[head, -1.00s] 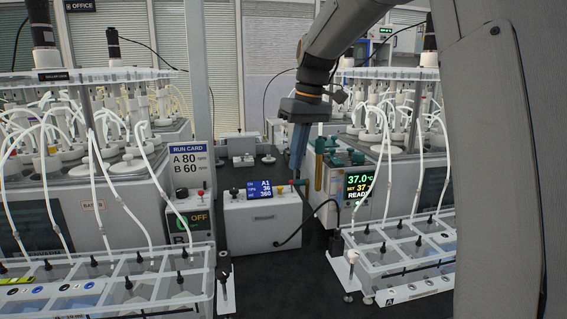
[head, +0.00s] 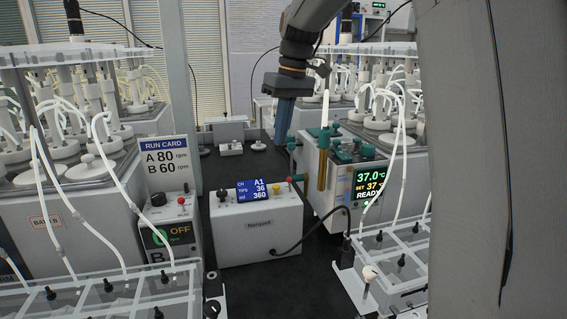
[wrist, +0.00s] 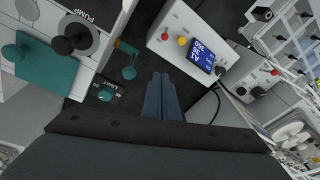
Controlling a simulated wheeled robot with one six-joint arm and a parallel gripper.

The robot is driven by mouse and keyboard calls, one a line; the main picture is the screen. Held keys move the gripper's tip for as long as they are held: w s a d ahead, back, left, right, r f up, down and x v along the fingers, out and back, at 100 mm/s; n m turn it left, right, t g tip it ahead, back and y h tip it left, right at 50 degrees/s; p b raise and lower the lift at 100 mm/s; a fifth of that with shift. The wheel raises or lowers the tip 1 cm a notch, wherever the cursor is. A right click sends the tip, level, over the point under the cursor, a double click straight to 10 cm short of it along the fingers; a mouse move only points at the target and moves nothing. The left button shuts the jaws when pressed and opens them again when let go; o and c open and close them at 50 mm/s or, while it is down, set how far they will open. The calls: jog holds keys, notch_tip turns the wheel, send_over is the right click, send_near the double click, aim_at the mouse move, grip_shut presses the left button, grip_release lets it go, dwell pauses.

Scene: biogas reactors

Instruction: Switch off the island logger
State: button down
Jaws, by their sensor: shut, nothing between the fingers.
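The logger is a white box (head: 257,232) on the dark bench, mid-left in the head view. Its blue screen (head: 254,190) is lit and reads A1, 36 and 360. A black knob (head: 222,194) sits left of the screen and a small red button (head: 289,180) right of it. In the wrist view the logger (wrist: 176,22) lies upper right of the fingers, with a red button (wrist: 164,36) and a yellow button (wrist: 182,41) beside its screen. My gripper (head: 281,141) is shut and empty, pointing down behind the logger's right end, apart from it; its fingers (wrist: 160,78) show in the wrist view.
A teal-topped heater unit (head: 349,190) reading 37.0 stands close right of the logger. A controller reading OFF (head: 170,230) and a run card (head: 167,157) stand left. A black cable (head: 312,232) runs from the logger. Tube-filled reactors flank both sides.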

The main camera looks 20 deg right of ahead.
aim_at(289, 180)
jog(key=shift+s+d+f+p, duration=0.1)
jog(key=shift+s+f+p, duration=0.4)
jog(key=shift+f, duration=1)
jog(key=shift+s+a+f+p, duration=0.1)
jog(key=shift+s+f+p, duration=0.4)
jog(key=shift+f, duration=1)
jog(key=shift+s+d+f+p, duration=0.1)
jog(key=shift+s+f+p, duration=0.4)
jog(key=shift+f, duration=1)
jog(key=shift+w, duration=0.15)
jog(key=shift+d, duration=0.1)
